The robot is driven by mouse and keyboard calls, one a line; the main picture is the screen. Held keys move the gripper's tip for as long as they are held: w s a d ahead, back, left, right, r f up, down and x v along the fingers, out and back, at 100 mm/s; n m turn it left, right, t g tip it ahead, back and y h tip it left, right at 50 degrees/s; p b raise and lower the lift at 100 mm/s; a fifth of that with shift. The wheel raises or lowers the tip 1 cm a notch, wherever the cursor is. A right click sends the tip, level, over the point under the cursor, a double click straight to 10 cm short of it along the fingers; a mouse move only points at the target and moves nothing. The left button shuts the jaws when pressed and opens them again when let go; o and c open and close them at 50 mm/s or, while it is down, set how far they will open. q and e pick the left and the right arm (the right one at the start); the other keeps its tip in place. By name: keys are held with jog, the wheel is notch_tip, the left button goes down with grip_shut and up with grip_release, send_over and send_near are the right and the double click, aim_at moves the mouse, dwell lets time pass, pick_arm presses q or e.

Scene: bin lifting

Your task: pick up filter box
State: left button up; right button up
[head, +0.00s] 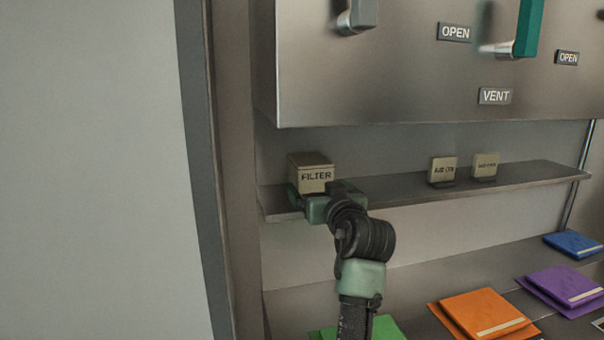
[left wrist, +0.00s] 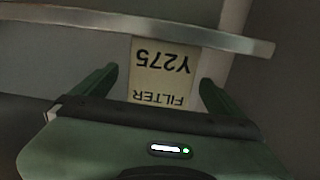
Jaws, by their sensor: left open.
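The filter box (head: 313,177) is a small tan box labelled FILTER, standing at the left end of a metal shelf (head: 400,188). In the left wrist view the filter box (left wrist: 160,72) shows upside down, with the words FILTER and Y275 on its face. My left gripper (head: 322,196) is at the shelf's front edge, just in front of the box. In the left wrist view its green fingers (left wrist: 158,88) are spread, one on each side of the box, with gaps visible between. Whether the fingertips reach past the box's front face is hard to tell. My right gripper is not in view.
Two smaller tan boxes (head: 443,170) (head: 486,166) stand farther right on the shelf. A metal cabinet with OPEN and VENT labels (head: 495,96) hangs above. Orange (head: 485,312), purple (head: 566,289) and blue (head: 574,244) packets lie below. A wall post (head: 205,170) stands close on the left.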

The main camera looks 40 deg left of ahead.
aim_at(317, 175)
pick_arm(q)
jog(key=shift+w+a+r, duration=0.15)
jog(key=shift+a+r, duration=0.05)
jog(key=shift+r, duration=0.5)
jog(key=shift+w+a+r+y, duration=0.1)
jog(key=shift+w+r+y, duration=0.05)
jog(key=shift+r+y, duration=0.2)
jog(key=shift+w+a+r+p, duration=0.3)
jog(key=shift+w+a+p, duration=0.4)
jog(key=shift+a+p, duration=0.25)
jog(key=p+x, duration=0.2)
jog(key=x, duration=0.1)
jog(key=shift+w+a, duration=0.25)
jog(key=shift+a, duration=0.05)
jog(key=shift+w+a+f, duration=0.1)
jog(key=shift+w+a, duration=0.1)
jog(key=shift+a, duration=0.05)
jog(key=shift+c, duration=0.3)
jog(key=c, duration=1.5)
jog(key=shift+c, duration=0.9)
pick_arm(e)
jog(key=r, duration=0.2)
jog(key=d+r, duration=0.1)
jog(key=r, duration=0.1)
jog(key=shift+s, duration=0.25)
